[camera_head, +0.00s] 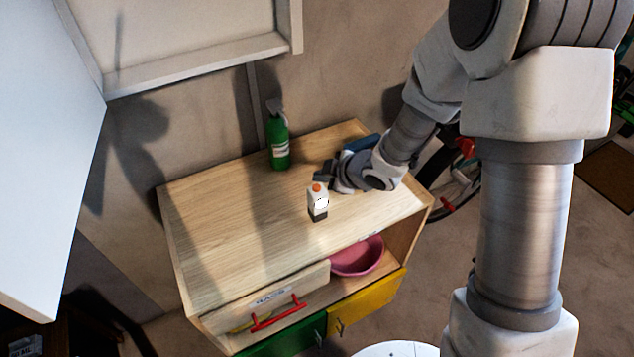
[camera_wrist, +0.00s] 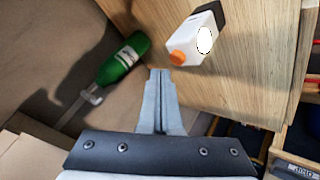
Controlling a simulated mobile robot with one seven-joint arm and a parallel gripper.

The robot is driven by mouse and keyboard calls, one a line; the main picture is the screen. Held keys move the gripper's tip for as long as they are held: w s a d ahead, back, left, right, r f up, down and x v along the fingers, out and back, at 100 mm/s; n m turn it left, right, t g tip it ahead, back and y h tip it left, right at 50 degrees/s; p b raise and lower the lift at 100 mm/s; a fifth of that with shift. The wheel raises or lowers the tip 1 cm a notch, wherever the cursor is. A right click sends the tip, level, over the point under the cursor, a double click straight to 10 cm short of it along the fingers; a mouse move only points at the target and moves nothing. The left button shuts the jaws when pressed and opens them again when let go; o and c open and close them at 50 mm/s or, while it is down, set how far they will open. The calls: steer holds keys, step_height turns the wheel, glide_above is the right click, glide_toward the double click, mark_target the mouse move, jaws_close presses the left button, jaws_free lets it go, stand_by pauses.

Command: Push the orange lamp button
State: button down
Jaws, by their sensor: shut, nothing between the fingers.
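A small white lamp (camera_head: 318,203) with a dark base stands upright on the wooden cabinet top. Its orange button (camera_head: 317,187) is on top, facing up. In the wrist view the white lamp (camera_wrist: 197,35) and its orange button (camera_wrist: 178,58) show just beyond and to the right of my fingertips. My gripper (camera_head: 324,175) is shut and empty, above the cabinet top, close to the lamp and slightly behind it in the head view. It also shows in the wrist view (camera_wrist: 160,74). The fingertips look apart from the button.
A green spray bottle (camera_head: 279,142) stands at the back of the wooden cabinet (camera_head: 230,225). A pink bowl (camera_head: 357,257) sits in the open shelf below. A drawer with a red handle (camera_head: 278,313) is at the front. The cabinet top's left part is clear.

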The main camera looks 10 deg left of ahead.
step_height(320, 180, up, 6)
steer(key=p, duration=0.5)
stand_by(0.6)
